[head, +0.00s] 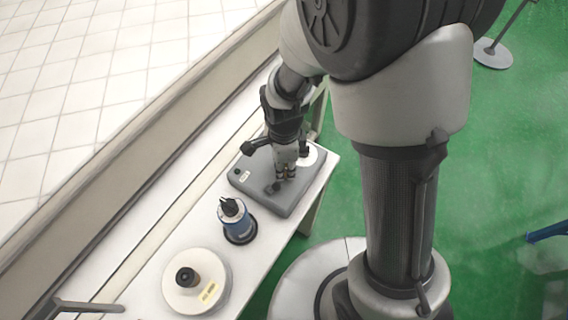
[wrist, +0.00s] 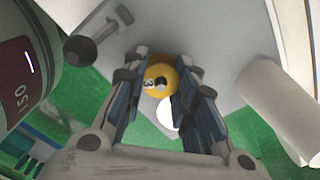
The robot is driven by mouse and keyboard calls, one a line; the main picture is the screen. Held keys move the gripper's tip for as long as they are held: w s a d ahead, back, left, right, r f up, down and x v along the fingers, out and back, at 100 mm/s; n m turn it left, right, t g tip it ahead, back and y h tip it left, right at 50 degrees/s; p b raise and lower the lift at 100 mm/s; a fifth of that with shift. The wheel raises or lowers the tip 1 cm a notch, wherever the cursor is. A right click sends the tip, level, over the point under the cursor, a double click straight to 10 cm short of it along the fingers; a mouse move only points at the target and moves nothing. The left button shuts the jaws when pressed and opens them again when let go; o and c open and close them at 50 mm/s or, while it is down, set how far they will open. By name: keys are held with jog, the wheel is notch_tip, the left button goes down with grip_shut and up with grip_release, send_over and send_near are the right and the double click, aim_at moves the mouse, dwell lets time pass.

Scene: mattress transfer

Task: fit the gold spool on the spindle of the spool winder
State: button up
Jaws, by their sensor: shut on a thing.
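The gold spool (wrist: 158,80) shows between my fingers in the wrist view, with a dark spot on its face. My gripper (wrist: 160,92) is shut on it. In the head view my gripper (head: 285,173) points down over the grey spool winder (head: 262,190), and only a little of the spool shows between the fingers. A short dark post (head: 273,187) stands on the winder beside the fingertips; I cannot tell whether it is the spindle. I cannot tell whether the spool touches the winder or sits around a spindle.
Nearer is a white round disc with a dark knob (head: 192,282). A wall ledge borders the table on the left; green floor lies on the right.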

jog(key=shift+f, duration=0.3)
jog(key=o, duration=1)
notch_tip(320, 180, up, 11)
jog(key=shift+f, duration=0.1)
jog(key=shift+r, duration=0.65)
jog(key=s+d+r+n+t, duration=0.1)
jog(key=s+d+r+n, duration=0.2)
jog(key=s+r+n, duration=0.1)
jog(key=s+d+r+n+t, duration=0.2)
jog(key=s+d+r+n, duration=0.2)
jog(key=n, duration=0.3)
jog(key=s+d+r+n+t, duration=0.1)
jog(key=s+d+r+n, duration=0.2)
jog(key=s+r+n, duration=0.1)
jog(key=shift+s+d+r+n+t, duration=0.2)
jog(key=shift+s+n, duration=0.15)
jog(key=shift+n, duration=0.25)
jog(key=shift+s+d+r+n+t, duration=0.15)
jog(key=shift+s+n, duration=0.2)
jog(key=shift+n, duration=0.25)
